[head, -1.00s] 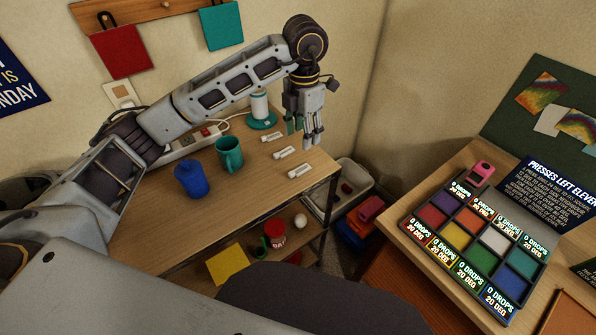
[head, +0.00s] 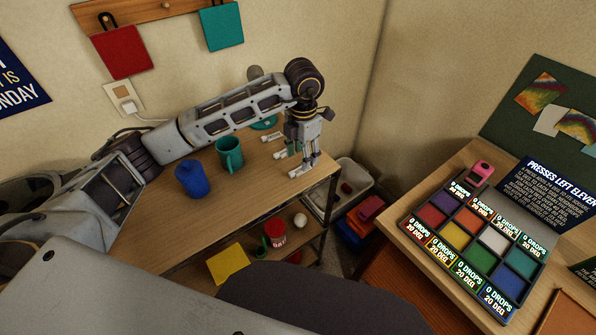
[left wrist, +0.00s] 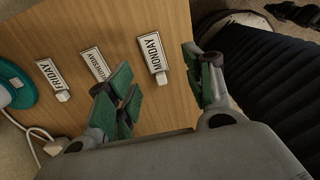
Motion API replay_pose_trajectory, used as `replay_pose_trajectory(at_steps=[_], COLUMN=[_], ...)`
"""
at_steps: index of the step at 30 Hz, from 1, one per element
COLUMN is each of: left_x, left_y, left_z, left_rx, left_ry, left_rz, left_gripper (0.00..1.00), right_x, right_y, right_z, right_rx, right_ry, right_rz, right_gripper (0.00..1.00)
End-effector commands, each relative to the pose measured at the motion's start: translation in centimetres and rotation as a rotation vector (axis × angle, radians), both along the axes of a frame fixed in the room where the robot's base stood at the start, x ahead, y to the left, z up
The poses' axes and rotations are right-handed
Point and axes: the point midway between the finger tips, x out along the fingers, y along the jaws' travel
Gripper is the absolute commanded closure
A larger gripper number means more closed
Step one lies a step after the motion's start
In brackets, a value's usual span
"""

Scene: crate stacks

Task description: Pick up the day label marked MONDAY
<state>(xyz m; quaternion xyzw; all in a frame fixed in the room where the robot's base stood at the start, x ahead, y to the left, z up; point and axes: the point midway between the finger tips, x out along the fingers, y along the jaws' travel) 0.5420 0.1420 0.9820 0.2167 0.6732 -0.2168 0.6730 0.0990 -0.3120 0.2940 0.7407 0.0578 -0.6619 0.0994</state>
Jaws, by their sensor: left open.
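The white day label marked MONDAY (left wrist: 152,55) lies on the wooden table, near its edge, in the left wrist view. In the head view the same label (head: 296,174) is partly hidden behind my left gripper. My left gripper (head: 303,163) is open and empty, pointing down just over this label. In the left wrist view its green-padded fingers (left wrist: 164,84) stand apart, and the label shows beyond and between them. Whether a finger touches it I cannot tell. The labels WEDNESDAY (left wrist: 95,64) and FRIDAY (left wrist: 52,74) lie to the left. My right gripper is not in view.
A teal mug (head: 229,153) and a blue cup (head: 190,178) stand on the table left of the labels. A grey bin (head: 352,176) is beyond the table's right edge. A second table at right holds a grid tray (head: 466,235) of colours and a pink device (head: 481,172).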

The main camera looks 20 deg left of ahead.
Motion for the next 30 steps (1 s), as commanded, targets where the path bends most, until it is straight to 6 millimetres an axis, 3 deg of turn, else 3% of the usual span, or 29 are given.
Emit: replay_pose_trajectory(at_steps=[8, 21, 30], left_x=[0.0, 0.2, 0.2], left_y=[0.2, 0.8, 0.8], left_z=[-0.6, -4.7, -5.2], left_rx=[0.001, 0.001, -0.001], left_ry=[0.002, 0.001, -0.001], left_rz=[0.001, 0.0, 0.0], left_gripper=[0.48, 0.48, 0.48], right_x=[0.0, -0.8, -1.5], right_y=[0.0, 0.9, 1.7], right_z=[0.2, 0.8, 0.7], right_rx=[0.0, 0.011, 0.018], right_ry=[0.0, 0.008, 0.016], right_rz=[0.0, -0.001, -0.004], right_gripper=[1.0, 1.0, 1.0])
